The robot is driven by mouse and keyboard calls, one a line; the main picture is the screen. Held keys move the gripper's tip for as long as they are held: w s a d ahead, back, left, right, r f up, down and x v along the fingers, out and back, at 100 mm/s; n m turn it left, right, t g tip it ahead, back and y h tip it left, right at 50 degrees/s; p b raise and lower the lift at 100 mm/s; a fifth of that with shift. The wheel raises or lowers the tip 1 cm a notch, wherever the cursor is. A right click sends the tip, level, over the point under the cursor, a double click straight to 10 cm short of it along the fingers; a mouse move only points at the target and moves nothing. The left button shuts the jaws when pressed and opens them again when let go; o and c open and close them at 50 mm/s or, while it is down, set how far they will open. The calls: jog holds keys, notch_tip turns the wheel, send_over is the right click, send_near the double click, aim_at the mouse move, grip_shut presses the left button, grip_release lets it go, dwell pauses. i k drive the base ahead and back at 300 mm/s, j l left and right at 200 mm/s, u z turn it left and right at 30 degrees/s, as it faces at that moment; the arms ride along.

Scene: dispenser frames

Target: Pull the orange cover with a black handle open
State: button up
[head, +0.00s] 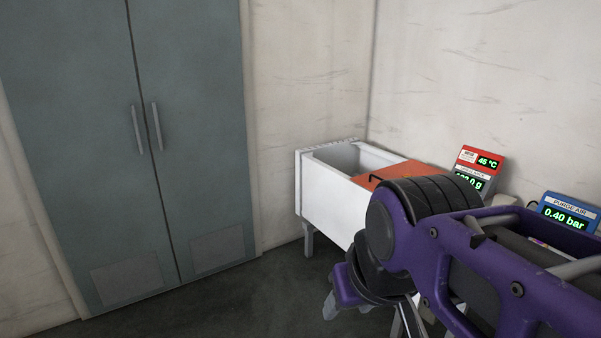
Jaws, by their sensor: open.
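The orange cover (405,171) lies on top of a white box-shaped bin (322,205) right of centre. Its black handle (375,178) shows at the near left edge of the cover, partly hidden by my purple and black arm. The left part of the bin top is uncovered and shows a grey inside. The right part of the cover is hidden behind my arm. My gripper (347,309) hangs low in front of the bin, below and nearer than the cover. It is open, apart from the handle, and partly hidden by my wrist.
A red display (480,164) and a blue display (568,214) stand to the right behind my arm. A tall grey-green double-door cabinet (130,150) stands on the left. The dark floor (235,300) between the cabinet and the bin is clear. Pale walls close off the back.

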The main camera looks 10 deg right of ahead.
aim_at(411, 168)
jog(key=z, duration=1)
jog(key=i+j+z, duration=0.15)
jog(key=i+j, duration=0.35)
jog(key=i, duration=0.15)
jog(key=i+j+z, duration=0.15)
jog(key=i+j, duration=0.4)
jog(key=i+j+z, duration=0.15)
jog(key=i+j, duration=0.45)
jog(key=i+j+z, duration=0.2)
jog(key=i+j, duration=0.35)
jog(key=j, duration=0.25)
